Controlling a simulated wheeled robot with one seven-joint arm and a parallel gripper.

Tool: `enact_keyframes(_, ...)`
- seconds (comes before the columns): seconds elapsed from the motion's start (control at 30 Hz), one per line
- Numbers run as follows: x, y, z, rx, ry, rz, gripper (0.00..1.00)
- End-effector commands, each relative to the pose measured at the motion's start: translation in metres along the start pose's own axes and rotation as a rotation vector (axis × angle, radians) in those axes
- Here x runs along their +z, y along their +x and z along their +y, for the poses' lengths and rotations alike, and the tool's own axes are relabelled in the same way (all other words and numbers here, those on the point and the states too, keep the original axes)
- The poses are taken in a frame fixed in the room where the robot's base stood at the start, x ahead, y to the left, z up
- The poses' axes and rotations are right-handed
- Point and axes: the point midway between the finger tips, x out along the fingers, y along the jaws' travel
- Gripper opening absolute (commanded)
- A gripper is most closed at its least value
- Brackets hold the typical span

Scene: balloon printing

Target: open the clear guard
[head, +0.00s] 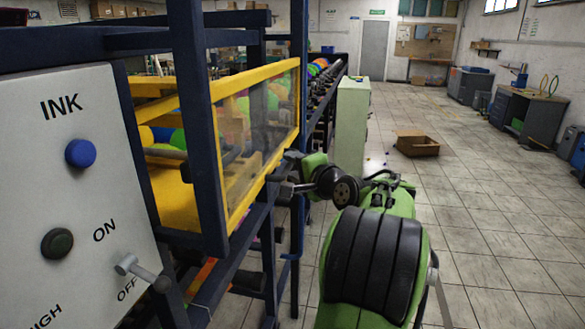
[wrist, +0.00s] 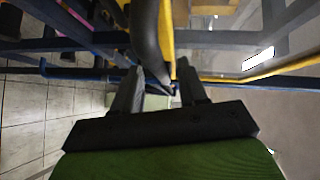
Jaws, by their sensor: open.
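The clear guard (head: 262,120) is a see-through panel in a yellow frame on the front of the machine, seen in the head view. It appears closed against the frame. My gripper (head: 280,174) is at its lower right edge. In the wrist view my gripper (wrist: 160,78) has its two dark fingers apart. A dark curved bar (wrist: 147,45), perhaps the guard's handle, and a yellow frame edge (wrist: 167,35) lie ahead, in line with the gap between the fingers. I cannot tell whether the fingers touch them.
A white ink panel (head: 85,190) with knobs and a lever stands at the left. Dark blue posts (head: 196,110) frame the machine. A pale green cabinet (head: 351,125) stands behind my arm. A cardboard box (head: 417,145) lies on the floor. The tiled floor at right is mostly clear.

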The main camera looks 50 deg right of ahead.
Motion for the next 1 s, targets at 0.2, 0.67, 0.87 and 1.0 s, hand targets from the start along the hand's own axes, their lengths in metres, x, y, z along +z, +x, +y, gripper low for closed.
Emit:
enact_keyframes(0.2,0.0,0.0092,-0.0004,-0.001,-0.001,0.001,0.42)
enact_keyframes(0.67,0.0,0.0085,-0.0002,0.0,-0.001,0.001,0.0)
enact_keyframes(0.87,0.0,0.0084,-0.0001,0.0,-0.001,0.001,0.0)
enact_keyframes(1.0,-0.0006,0.0078,-0.0048,0.001,-0.001,0.0,0.0)
